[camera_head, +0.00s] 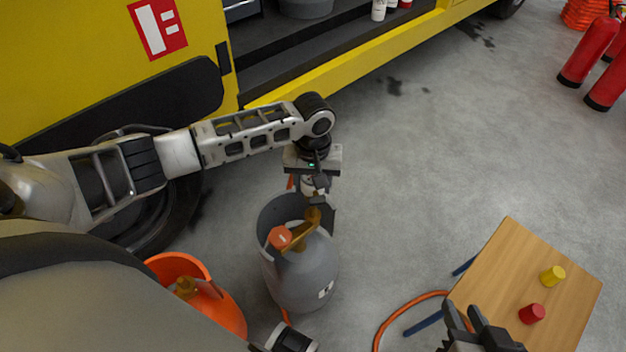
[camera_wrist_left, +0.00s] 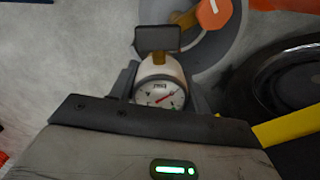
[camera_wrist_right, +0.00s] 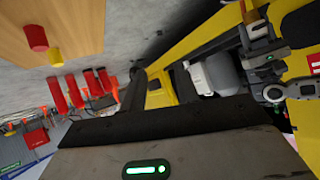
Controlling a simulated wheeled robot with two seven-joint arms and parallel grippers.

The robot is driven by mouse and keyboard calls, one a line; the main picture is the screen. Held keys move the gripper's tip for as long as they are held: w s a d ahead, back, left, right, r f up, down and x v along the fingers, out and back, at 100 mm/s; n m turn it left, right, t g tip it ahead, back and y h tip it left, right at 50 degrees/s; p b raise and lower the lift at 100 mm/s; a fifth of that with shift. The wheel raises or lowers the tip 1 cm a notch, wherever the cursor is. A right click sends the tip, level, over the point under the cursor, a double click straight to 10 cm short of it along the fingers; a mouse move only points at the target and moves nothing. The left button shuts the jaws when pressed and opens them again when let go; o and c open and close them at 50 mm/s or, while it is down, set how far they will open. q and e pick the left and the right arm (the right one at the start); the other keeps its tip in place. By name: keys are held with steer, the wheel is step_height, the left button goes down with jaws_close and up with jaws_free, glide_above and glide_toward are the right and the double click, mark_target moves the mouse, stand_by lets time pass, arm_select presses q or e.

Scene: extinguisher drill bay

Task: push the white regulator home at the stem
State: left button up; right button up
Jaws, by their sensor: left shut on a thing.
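The white regulator (camera_head: 312,188) is between the fingers of my left gripper (camera_head: 316,194), which is shut on it, above the far side of the grey gas cylinder (camera_head: 302,285). In the left wrist view, the regulator's round gauge (camera_wrist_left: 159,94) with a red needle faces the camera. The brass stem (camera_wrist_left: 188,52) lies just beyond it, with an orange knob (camera_wrist_left: 214,13). The brass valve (camera_head: 310,222) also shows inside the cylinder's collar. The regulator seems in line with the stem; whether it is fully seated is hidden. My right gripper (camera_head: 470,322) is empty and looks open.
An orange cylinder (camera_head: 215,305) stands left of the grey one. A wooden table (camera_head: 510,270) at right carries a yellow cup (camera_head: 552,276) and a red cup (camera_head: 531,313). An orange hose (camera_head: 390,320) lies beside it. A yellow truck (camera_head: 80,50) stands behind. The middle floor is clear.

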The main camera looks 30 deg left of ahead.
arm_select(q)
steer(key=shift+f+b, duration=0.7)
steer(key=shift+b, duration=0.2)
steer(key=shift+f+b, duration=0.6)
steer(key=shift+b, duration=0.25)
steer(key=shift+f+b, duration=0.25)
steer(key=shift+b, duration=0.2)
arm_select(e)
step_height(320, 180, down, 6)
steer(key=w+a, duration=0.1)
steer(key=a, duration=0.1)
steer(key=shift+w+r+n+g+y, duration=0.2)
steer(key=shift+w+n+g+y, duration=0.1)
steer(key=shift+w+y, duration=0.1)
steer(key=shift+a+r, duration=0.1)
arm_select(q)
steer(key=shift+f+p, duration=0.2)
steer(key=shift+p, duration=0.15)
arm_select(e)
steer(key=shift+s+r, duration=0.1)
steer(key=shift+r, duration=0.25)
arm_select(q)
steer(key=shift+f, duration=0.1)
arm_select(e)
steer(key=shift+r, duration=0.2)
arm_select(q)
steer(key=shift+p, duration=0.65)
arm_select(e)
steer(key=shift+r, duration=0.35)
